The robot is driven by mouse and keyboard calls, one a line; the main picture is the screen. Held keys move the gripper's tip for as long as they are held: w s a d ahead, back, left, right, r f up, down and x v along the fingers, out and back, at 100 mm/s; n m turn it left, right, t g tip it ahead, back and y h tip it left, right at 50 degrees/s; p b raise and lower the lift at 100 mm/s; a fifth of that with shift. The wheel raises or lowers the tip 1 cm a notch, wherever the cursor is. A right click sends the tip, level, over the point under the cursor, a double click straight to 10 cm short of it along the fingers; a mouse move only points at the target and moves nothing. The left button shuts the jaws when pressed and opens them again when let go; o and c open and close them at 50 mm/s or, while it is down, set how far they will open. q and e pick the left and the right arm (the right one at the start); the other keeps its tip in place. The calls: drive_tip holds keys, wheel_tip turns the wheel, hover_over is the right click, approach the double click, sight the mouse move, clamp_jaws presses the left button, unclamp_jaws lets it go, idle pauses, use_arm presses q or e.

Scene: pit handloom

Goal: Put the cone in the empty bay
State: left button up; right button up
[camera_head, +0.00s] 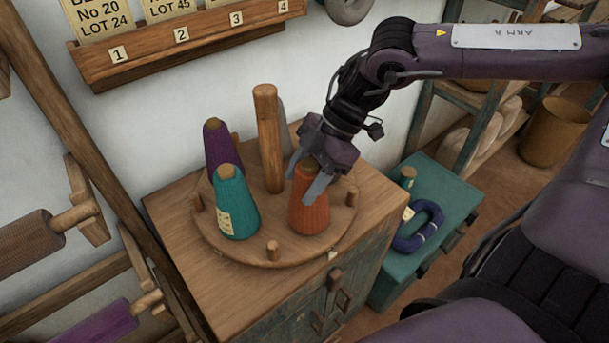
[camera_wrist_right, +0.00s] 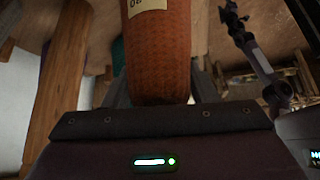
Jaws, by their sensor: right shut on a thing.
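An orange cone (camera_head: 309,211) of thread stands upright at the right side of the round wooden turntable (camera_head: 270,255). My right gripper (camera_head: 309,185) is shut on this cone from above; in the right wrist view the orange cone (camera_wrist_right: 160,55) fills the space between the fingers, with a pale label on it. I cannot tell whether its base touches the turntable. A teal cone (camera_head: 235,205) with a label stands at the front left, and a purple cone (camera_head: 218,147) stands behind it.
A thick wooden post (camera_head: 268,140) rises from the turntable behind the orange cone. A teal chest (camera_head: 440,205) with a dark blue ring (camera_head: 420,228) is at the right.

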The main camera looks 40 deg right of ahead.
drive_tip(key=shift+f, duration=0.25)
use_arm(q)
drive_tip(key=shift+s, duration=0.35)
use_arm(e)
drive_tip(key=shift+f, duration=0.2)
drive_tip(key=o, duration=1.4)
drive_tip(key=shift+r, duration=0.1)
use_arm(q)
drive_tip(key=shift+f, duration=0.1)
use_arm(e)
drive_tip(key=shift+r, duration=0.2)
use_arm(q)
drive_tip(key=shift+w+f+b, duration=0.1)
drive_tip(key=shift+f+b, duration=0.4)
drive_tip(key=shift+b, duration=0.1)
use_arm(e)
drive_tip(key=v, duration=1.2)
